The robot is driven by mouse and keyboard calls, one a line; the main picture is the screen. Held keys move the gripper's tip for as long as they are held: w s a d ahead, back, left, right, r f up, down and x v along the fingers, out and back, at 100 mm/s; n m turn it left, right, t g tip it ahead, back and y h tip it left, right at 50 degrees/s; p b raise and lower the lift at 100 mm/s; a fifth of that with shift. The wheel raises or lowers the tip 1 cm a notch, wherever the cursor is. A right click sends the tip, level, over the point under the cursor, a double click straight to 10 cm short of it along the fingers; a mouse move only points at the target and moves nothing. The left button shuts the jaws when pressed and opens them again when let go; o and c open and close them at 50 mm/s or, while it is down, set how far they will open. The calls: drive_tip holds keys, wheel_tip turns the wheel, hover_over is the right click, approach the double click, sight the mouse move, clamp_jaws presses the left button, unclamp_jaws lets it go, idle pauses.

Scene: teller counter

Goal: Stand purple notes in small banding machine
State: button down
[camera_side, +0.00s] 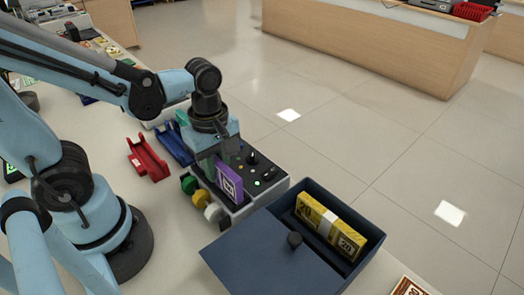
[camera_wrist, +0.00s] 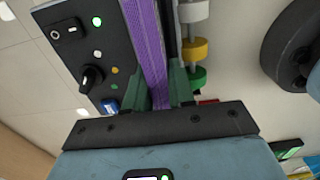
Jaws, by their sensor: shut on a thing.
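The purple notes (camera_side: 229,184) are a bundle standing on edge at the banding machine in the side view. In the wrist view the purple notes (camera_wrist: 146,40) run up from between my fingers. My gripper (camera_side: 212,168) points down over the machine and is shut on the notes; its green fingers (camera_wrist: 162,90) press on both sides of them. The small banding machine (camera_side: 264,180) is dark and grey, with a knob, a switch and lit buttons; its panel (camera_wrist: 90,50) lies left of the notes in the wrist view. Whether the notes touch the bottom of its slot is hidden.
Green, yellow and white rollers (camera_side: 200,200) line the machine's near side. A dark blue box (camera_side: 340,215) with a yellow banded bundle (camera_side: 330,226) stands close at the right, its lid (camera_side: 265,255) partly across. Red (camera_side: 147,158) and blue (camera_side: 174,145) trays lie behind at left.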

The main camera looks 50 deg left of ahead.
drive_tip(key=shift+f, duration=0.3)
drive_tip(key=c, duration=0.9)
unclamp_jaws()
drive_tip(key=shift+r, duration=0.1)
drive_tip(key=shift+r, duration=3.4)
drive_tip(key=w+m+t, duration=0.1)
drive_tip(key=m+t, duration=0.1)
drive_tip(key=m, duration=0.4)
drive_tip(key=w+a+m+t, duration=0.1)
drive_tip(key=w+m+t, duration=0.1)
drive_tip(key=m, duration=0.4)
drive_tip(key=w+a+r+m+t, duration=0.1)
drive_tip(key=w+m+t, duration=0.1)
drive_tip(key=m, duration=0.4)
drive_tip(key=shift+a+t, duration=0.25)
drive_tip(key=shift+t, duration=0.35)
